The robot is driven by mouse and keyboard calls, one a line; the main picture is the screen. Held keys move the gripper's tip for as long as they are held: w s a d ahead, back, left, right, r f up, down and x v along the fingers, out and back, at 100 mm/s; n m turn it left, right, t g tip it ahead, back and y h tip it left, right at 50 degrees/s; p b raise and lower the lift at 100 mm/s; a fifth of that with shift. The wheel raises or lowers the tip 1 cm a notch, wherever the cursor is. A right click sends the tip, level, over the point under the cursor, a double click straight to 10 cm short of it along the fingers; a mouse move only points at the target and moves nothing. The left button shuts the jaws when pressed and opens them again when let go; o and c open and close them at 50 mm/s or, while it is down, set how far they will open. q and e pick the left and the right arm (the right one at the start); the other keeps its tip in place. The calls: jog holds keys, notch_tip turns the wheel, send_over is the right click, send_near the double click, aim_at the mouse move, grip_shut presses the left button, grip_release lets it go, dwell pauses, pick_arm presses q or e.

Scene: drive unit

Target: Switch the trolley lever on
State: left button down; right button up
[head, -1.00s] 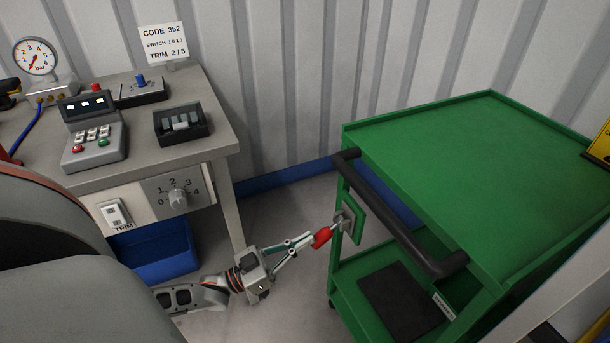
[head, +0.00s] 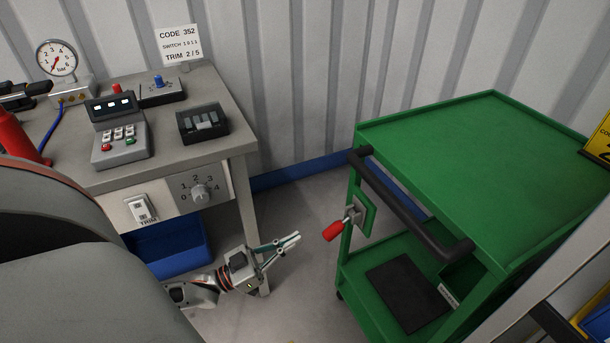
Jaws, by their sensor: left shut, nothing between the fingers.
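The trolley lever has a red grip (head: 333,231) on a short metal stem, mounted on a green plate (head: 366,213) at the left end of the green trolley (head: 480,170). The lever sticks out to the left, with its red grip slightly lower than its mount. My left gripper (head: 297,238) is shut and empty, a short gap to the left of the red grip and not touching it. My right gripper is not in view.
The trolley's dark handle (head: 412,208) runs above and right of the lever. A grey workbench (head: 216,85) with a keypad box (head: 119,135), a dial (head: 201,192) and a gauge (head: 57,61) stands at left. A blue bin (head: 172,252) sits under it. Open floor lies between bench and trolley.

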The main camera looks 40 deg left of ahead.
pick_arm(q)
jog(key=shift+v, duration=2.35)
